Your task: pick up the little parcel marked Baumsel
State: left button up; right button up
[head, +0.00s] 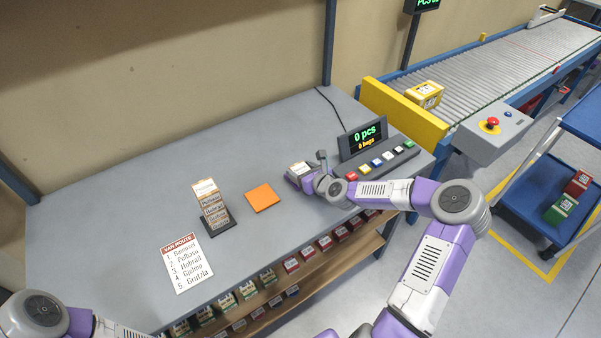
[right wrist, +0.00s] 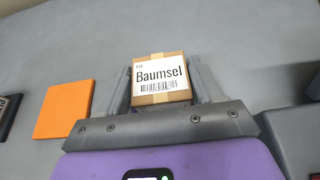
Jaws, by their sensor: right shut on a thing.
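The little parcel marked Baumsel (right wrist: 161,80) is a brown box with a white label and barcode, seen between the fingers in the right wrist view. In the head view the same parcel (head: 299,168) shows right of the orange square, partly hidden by the gripper. My right gripper (head: 306,174) is shut on it; its fingers (right wrist: 162,88) lie along the parcel's two sides. I cannot tell whether the parcel touches the table. My left arm shows at the lower left of the head view, but its gripper is out of view.
A dark rack (head: 217,224) holds a stack of labelled parcels. An orange square (head: 262,197) and a van route list (head: 182,262) lie on the grey table (head: 110,220). A display (head: 363,139) and a button strip (head: 381,160) stand close to the right gripper. Shelves below hold several small boxes.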

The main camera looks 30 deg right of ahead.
jog(key=shift+c, duration=0.7)
